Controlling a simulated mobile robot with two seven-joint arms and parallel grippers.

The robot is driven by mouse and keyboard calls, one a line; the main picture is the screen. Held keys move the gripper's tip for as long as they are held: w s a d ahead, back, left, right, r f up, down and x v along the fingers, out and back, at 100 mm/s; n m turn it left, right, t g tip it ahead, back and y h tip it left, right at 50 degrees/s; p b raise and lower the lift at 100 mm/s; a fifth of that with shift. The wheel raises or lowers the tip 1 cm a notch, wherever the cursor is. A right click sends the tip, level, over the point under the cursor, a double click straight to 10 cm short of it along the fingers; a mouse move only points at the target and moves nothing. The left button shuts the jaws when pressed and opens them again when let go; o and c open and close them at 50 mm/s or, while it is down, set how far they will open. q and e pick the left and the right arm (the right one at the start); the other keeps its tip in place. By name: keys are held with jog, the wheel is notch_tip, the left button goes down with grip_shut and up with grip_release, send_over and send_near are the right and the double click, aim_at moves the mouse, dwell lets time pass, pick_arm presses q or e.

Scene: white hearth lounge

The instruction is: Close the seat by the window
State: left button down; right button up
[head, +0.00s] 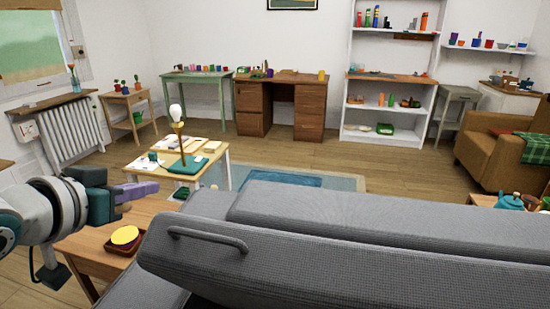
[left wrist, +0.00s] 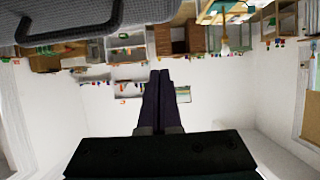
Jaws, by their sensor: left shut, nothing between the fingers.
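The grey upholstered seat (head: 380,225) fills the lower right of the head view. Its nearest grey panel (head: 330,265) is tilted and carries a grey bar handle (head: 207,239) near its left end. I cannot tell how far this panel is open. The panel also shows at the top left of the upside-down left wrist view (left wrist: 110,14), with the handle (left wrist: 70,30). My left gripper (head: 155,188) has its purple fingers together and empty, left of the handle and apart from it. The fingers show in the left wrist view (left wrist: 164,76). My right gripper is out of view.
A small wooden table (head: 85,243) with a dark red dish (head: 118,248) and yellow disc (head: 125,235) stands below my left gripper. A low table (head: 215,158) with a lamp (head: 177,128) stands beyond. A radiator (head: 68,132) is under the window (head: 28,42) at left.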

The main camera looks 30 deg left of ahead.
aim_at(167, 213)
pick_arm(q)
jog(key=b+x, duration=0.2)
jog(key=x, duration=0.6)
jog(key=shift+w+a+f, duration=0.1)
jog(key=shift+w+f, duration=0.15)
jog(key=shift+f, duration=0.05)
jog(key=s, duration=0.1)
jog(key=s+f+p, duration=0.1)
jog(key=shift+s+d, duration=0.35)
jog(key=shift+d, duration=0.05)
jog(key=shift+s+d+f, duration=0.1)
jog(key=shift+s+f, duration=0.25)
jog(key=shift+s, duration=0.05)
